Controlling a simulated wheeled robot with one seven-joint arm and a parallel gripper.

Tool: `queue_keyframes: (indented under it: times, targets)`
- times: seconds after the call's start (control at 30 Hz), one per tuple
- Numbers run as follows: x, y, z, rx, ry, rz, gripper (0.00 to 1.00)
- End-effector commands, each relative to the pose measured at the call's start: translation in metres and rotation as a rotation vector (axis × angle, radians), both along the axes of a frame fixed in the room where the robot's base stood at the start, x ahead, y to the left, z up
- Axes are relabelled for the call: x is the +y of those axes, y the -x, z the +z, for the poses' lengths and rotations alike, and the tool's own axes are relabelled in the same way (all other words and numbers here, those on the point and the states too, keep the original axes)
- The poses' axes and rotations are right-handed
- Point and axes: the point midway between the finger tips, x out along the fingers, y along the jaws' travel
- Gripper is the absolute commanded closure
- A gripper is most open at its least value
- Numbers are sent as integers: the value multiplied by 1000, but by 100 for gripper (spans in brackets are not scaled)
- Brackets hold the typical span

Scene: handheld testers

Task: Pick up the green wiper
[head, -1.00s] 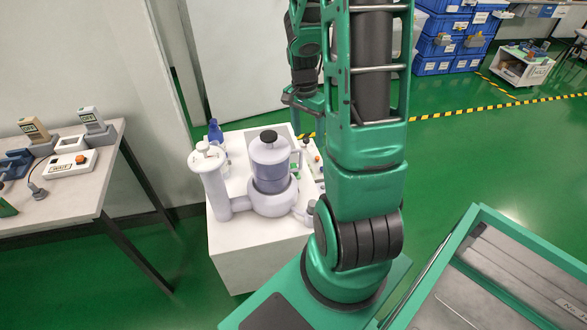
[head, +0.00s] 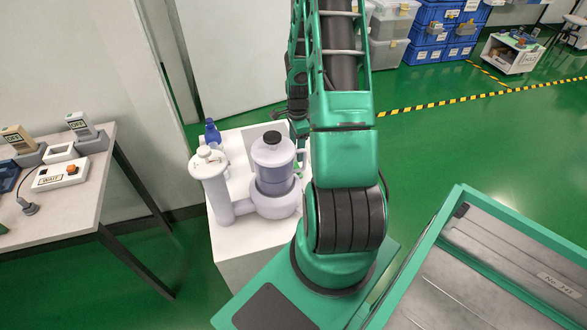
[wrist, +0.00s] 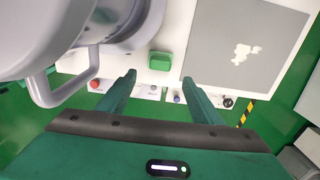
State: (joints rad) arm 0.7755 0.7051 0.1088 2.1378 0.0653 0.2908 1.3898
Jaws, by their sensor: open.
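The green wiper (wrist: 160,61) is a small rounded green block lying on the white stand top in the wrist view. My gripper (wrist: 158,79) is open and empty. Its two fingers point toward the wiper, one on either side of its line, with the wiper just beyond the fingertips. I cannot tell the height gap between them. In the head view a bit of green (head: 299,171) shows between the jug and my arm and may be the wiper. My arm hides most of the gripper there.
A lidded jug apparatus (head: 272,165) stands close by; its handle (wrist: 62,92) is left of my gripper in the wrist view. A grey mat (wrist: 215,50) with a white patch lies right of the wiper. A red knob (wrist: 94,84) and a blue knob (wrist: 177,98) sit nearby.

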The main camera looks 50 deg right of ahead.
Motion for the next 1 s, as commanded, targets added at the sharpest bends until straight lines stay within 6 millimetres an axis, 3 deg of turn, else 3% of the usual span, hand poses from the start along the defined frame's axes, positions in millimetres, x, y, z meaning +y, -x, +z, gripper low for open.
queue_keyframes:
  times: [0.3, 0.63, 1.0]
  targets:
    - [-9, 7, -40, 3, -3, -16, 41]
    - [-13, 9, -63, 2, -1, -21, 41]
    - [-12, 8, -105, 1, -2, -22, 41]
